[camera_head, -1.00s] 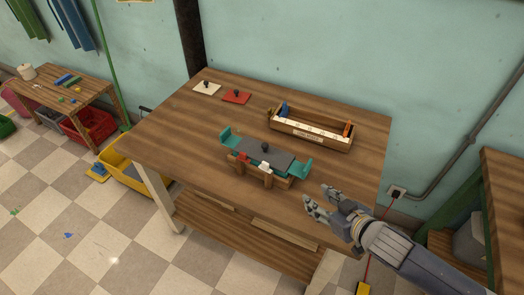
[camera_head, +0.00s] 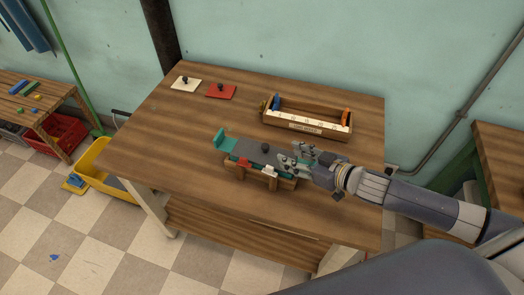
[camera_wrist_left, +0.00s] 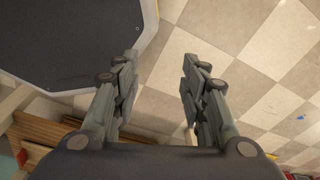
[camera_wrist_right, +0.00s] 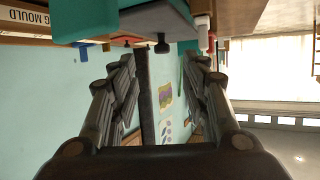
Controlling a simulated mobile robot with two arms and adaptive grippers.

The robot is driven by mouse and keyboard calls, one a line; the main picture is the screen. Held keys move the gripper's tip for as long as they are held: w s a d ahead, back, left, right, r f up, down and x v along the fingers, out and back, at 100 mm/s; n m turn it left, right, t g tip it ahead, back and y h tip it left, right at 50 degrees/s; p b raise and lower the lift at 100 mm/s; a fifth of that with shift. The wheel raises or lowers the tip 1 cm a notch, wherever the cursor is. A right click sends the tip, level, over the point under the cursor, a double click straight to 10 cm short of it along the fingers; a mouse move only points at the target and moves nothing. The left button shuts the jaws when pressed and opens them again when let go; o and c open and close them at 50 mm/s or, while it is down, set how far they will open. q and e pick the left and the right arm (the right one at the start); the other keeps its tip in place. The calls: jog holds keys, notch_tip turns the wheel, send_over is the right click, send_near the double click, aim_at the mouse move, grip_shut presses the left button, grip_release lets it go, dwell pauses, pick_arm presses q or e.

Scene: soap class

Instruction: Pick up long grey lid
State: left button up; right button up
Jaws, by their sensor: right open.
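The long grey lid (camera_head: 243,151) lies on top of the teal mould (camera_head: 221,140), which sits in a wooden frame on the table. A dark knob (camera_head: 265,147) stands up from the lid's middle. My right gripper (camera_head: 284,156) is open at the right end of the mould, pointing left towards the knob, and hides that end. In the right wrist view the teal mould end (camera_wrist_right: 160,20) and the dark knob (camera_wrist_right: 162,44) show above the gap between the spread, empty fingers. My left gripper (camera_wrist_left: 160,65) is open and empty, above the checkered floor.
A wooden box (camera_head: 307,128) with orange and blue parts stands behind the mould. A white lid (camera_head: 186,85) and a red lid (camera_head: 221,91), both knobbed, lie at the table's back left. The table's left part (camera_head: 150,135) is clear.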

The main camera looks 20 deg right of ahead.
aim_at(267, 146)
jog(key=x, duration=0.3)
jog(key=shift+w+a, duration=0.1)
jog(key=shift+w, duration=0.15)
jog(key=shift+w+a+f+p, duration=0.1)
jog(key=shift+w+a+p, duration=0.45)
jog(key=shift+p, duration=0.2)
jog(key=p+x, duration=0.1)
jog(key=x, duration=0.2)
jog(key=shift+w+f, duration=0.15)
jog(key=shift+w+a+f, duration=0.1)
jog(key=shift+w+a, duration=0.05)
jog(key=shift+w, duration=0.05)
pick_arm(q)
jog(key=r, duration=0.2)
jog(key=shift+s+d+r, duration=0.3)
jog(key=shift+s+d, duration=0.05)
jog(key=shift+s, duration=0.05)
pick_arm(e)
grip_shut()
